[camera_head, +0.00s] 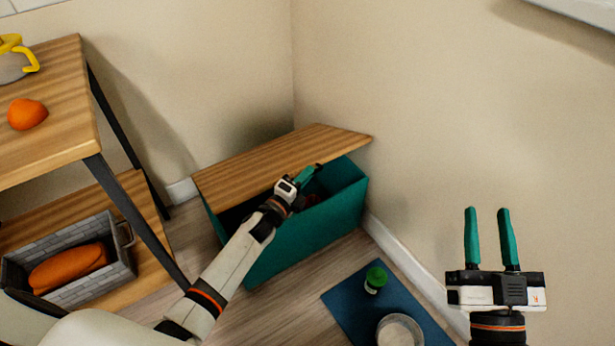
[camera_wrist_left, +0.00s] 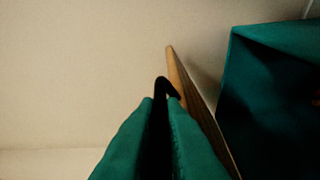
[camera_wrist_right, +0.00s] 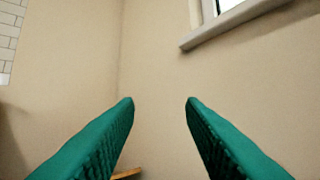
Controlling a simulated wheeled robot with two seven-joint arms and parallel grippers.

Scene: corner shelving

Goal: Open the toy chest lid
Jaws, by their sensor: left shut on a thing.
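The toy chest (camera_head: 318,230) is a teal box on the floor in the corner. Its wooden lid (camera_head: 265,160) is partly raised and tilted, with the dark inside showing below its front edge. In the left wrist view the lid (camera_wrist_left: 196,105) shows edge-on beside the teal chest wall (camera_wrist_left: 275,38). My left gripper (camera_head: 310,174) is at the lid's front edge, shut on a black handle (camera_wrist_left: 162,84) at that edge. My right gripper (camera_head: 487,210) is open and empty in front of the wall, right of the chest. Its fingers also show apart in the right wrist view (camera_wrist_right: 160,102).
A wooden shelf unit (camera_head: 60,85) with dark legs stands at the left, with an orange fruit (camera_head: 28,114) on top. A grey basket (camera_head: 95,287) holds an orange thing. A blue mat (camera_head: 345,300) with a green-capped bottle (camera_head: 375,280) lies in front of the chest.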

